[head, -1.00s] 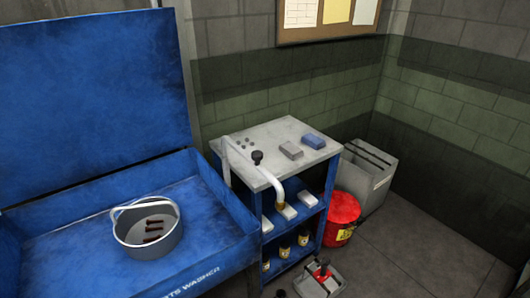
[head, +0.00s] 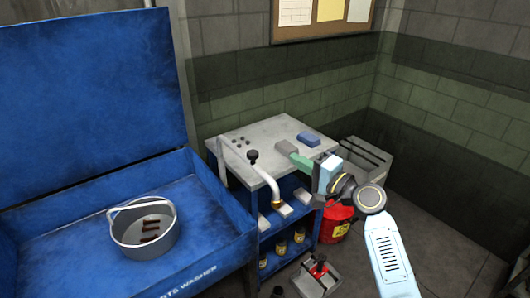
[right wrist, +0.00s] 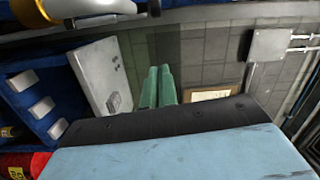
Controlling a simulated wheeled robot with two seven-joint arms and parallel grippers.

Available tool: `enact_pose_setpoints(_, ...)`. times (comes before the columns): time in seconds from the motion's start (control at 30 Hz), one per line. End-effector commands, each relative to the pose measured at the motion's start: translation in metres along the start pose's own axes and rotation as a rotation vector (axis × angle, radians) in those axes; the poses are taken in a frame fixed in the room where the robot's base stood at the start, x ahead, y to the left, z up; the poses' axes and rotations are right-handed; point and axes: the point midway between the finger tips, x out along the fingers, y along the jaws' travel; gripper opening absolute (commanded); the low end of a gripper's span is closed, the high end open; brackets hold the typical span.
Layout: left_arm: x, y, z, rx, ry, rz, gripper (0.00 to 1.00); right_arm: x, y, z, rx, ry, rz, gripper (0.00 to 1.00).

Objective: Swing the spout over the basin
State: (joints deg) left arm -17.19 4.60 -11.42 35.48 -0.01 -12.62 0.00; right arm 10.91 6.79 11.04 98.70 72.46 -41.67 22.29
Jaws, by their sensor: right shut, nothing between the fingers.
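The spout (head: 271,184) is a white bent pipe with a black knob (head: 253,155) and a brass tip (head: 276,204). Its tip hangs at the front edge of the cart, to the right of the basin and not over it. The blue basin (head: 85,205) of the parts washer is at the left. My right gripper (head: 287,149), with green fingers, is shut and empty. In the head view it shows over the cart top, right of the knob and apart from the spout. In the right wrist view, the spout (right wrist: 90,6) crosses the top left, away from the fingers (right wrist: 157,72).
A round grey basket (head: 147,240) with brown bolts sits in the basin. The cart (head: 262,133) carries a blue block (head: 309,138) and, on its shelves, pale blocks and bottles. A red can (head: 333,222) and a grey bin (head: 370,155) stand at the right.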

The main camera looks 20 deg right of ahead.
Motion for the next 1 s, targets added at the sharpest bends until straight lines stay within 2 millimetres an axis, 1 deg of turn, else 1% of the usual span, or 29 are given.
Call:
enact_pose_setpoints(0.03,0.0,0.0,0.0,0.0,0.0,0.0,0.36,0.0,-0.007,-0.001,0.003,-0.003,-0.016,0.0)
enact_pose_setpoints(0.1,0.0,0.0,0.0,0.0,-0.001,0.0,0.36,0.0,-0.01,-0.001,0.006,-0.005,-0.022,0.0)
enact_pose_setpoints(0.37,0.0,0.0,0.0,0.0,-0.001,0.0,0.36,0.0,-0.009,-0.001,0.005,-0.004,-0.02,0.0)
enact_pose_setpoints(0.47,-0.001,0.0,0.0,0.0,-0.001,0.0,0.36,0.005,-0.009,-0.001,0.006,-0.004,-0.021,0.0)
enact_pose_setpoints(0.57,-0.002,0.0,0.0,0.0,0.0,0.0,0.36,0.018,-0.01,-0.001,0.007,-0.003,-0.022,0.0)
enact_pose_setpoints(0.8,-0.004,0.0,0.0,0.001,0.0,0.0,0.36,0.066,-0.011,-0.001,0.008,-0.004,-0.022,0.0)
enact_pose_setpoints(1.0,-0.003,0.0,0.0,0.001,0.0,0.0,0.36,0.099,-0.011,0.0,0.006,-0.004,-0.021,0.0)
